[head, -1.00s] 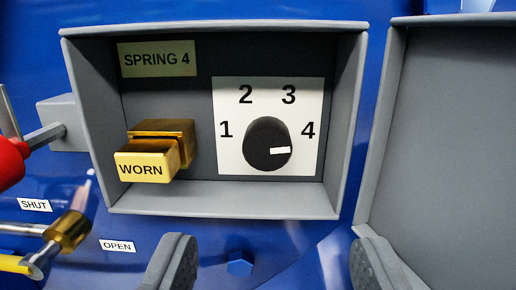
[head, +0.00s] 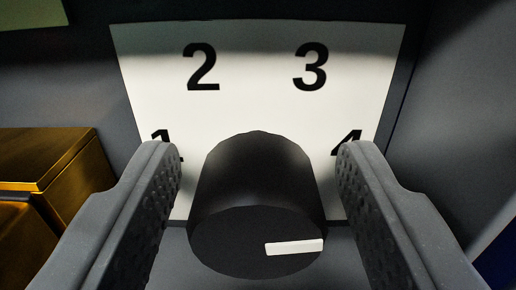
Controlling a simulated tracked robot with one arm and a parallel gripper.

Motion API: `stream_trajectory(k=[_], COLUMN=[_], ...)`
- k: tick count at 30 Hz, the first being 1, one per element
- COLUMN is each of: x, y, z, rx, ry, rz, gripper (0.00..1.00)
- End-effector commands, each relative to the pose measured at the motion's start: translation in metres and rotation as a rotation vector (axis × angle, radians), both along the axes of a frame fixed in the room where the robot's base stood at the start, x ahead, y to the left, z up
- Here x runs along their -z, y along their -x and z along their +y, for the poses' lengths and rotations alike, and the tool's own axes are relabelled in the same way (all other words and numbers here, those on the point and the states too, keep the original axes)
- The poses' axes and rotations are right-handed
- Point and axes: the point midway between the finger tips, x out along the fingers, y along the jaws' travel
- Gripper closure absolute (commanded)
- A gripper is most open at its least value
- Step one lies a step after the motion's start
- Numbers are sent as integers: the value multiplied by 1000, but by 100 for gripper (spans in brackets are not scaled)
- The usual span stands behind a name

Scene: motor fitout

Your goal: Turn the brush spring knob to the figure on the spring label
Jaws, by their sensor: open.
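The black spring knob (head: 255,190) stands out from a white dial plate (head: 258,75) marked 1, 2, 3 and 4. Its white pointer mark (head: 294,247) lies on the right side of the knob face, pointing right, nearly level, on the side of the 4. My gripper (head: 258,160) is open, with one finger on each side of the knob and a visible gap on both sides. The fingers partly cover the figures 1 and 4. The spring label (head: 25,12) shows only as a corner at top left, its text out of view; earlier it read SPRING 4.
A brass block (head: 45,160) sits close to the left finger. The grey box wall (head: 455,110) rises close on the right. The box's back wall (head: 85,60) is dark grey. There is little free room to either side.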

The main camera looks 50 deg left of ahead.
Motion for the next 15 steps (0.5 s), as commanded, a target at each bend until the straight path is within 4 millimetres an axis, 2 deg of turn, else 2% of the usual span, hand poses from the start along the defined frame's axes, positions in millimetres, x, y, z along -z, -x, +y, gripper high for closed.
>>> stream_trajectory(k=[9,10,14,15], x=[0,0,0,0], y=[-1,-1,-1,-1], z=[1,1,1,1], rx=[0,1,1,1], ry=[-1,-1,-1,-1], rz=[1,1,1,1], gripper=[49,54,90,92])
